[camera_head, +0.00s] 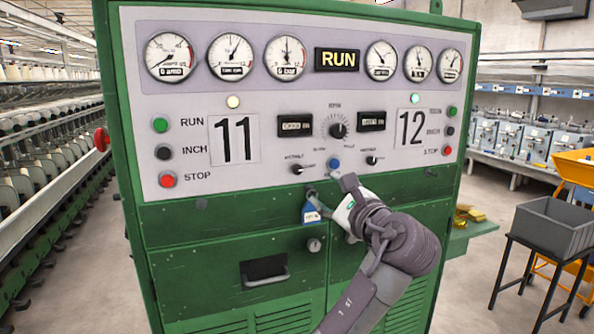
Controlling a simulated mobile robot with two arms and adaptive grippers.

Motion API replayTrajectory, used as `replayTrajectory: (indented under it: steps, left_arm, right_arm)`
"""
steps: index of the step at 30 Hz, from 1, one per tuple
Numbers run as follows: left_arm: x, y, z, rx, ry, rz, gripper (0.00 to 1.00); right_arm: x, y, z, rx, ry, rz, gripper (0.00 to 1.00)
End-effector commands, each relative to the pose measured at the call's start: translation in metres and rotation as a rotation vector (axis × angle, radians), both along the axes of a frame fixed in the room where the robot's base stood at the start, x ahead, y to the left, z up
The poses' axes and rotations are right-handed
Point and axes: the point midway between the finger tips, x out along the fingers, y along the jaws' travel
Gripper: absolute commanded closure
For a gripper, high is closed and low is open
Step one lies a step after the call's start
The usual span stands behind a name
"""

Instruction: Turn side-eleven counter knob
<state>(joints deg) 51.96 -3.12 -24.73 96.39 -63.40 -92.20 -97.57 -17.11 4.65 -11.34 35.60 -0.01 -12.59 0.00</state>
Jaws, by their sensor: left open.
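The side-eleven counter knob (297,169) is a small black knob on the light panel, below the side-eleven counter display (295,125) and right of the big "11" plate (234,139). My left gripper (326,192) is open in front of the panel's lower edge, below and right of that knob and apart from it in the picture. Its gap to the panel is hard to judge. One finger points up just below a blue button (334,162). The other finger is near a hanging blue tag (311,213). My right gripper is not in view.
A larger dial (338,130) sits above the blue button, and a similar small knob (372,160) is on the side-twelve half. Side eleven's run, inch and red stop (167,180) buttons are at the left. A drawer handle (265,278) sticks out below.

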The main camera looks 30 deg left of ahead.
Motion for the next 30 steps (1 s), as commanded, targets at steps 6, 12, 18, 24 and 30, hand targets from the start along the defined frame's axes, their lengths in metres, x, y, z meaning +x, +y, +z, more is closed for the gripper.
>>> replayTrajectory:
  steps: [6, 12, 18, 24, 30]
  left_arm:
    - [0.016, 0.025, 0.005, 0.003, 0.003, 0.008, 0.48]
    - [0.044, 0.059, 0.005, 0.004, 0.004, 0.008, 0.48]
    - [0.068, 0.088, 0.004, 0.002, 0.002, 0.005, 0.48]
    - [0.081, 0.104, 0.002, 0.002, 0.001, 0.004, 0.48]
    - [0.084, 0.107, 0.001, 0.001, 0.000, 0.002, 0.48]
  right_arm:
    - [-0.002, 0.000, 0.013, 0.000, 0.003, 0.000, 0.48]
    - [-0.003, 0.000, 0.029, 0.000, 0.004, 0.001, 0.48]
    - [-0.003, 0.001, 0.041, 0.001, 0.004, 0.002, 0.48]
    - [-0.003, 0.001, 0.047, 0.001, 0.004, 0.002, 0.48]
    - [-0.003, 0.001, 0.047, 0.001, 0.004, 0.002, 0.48]
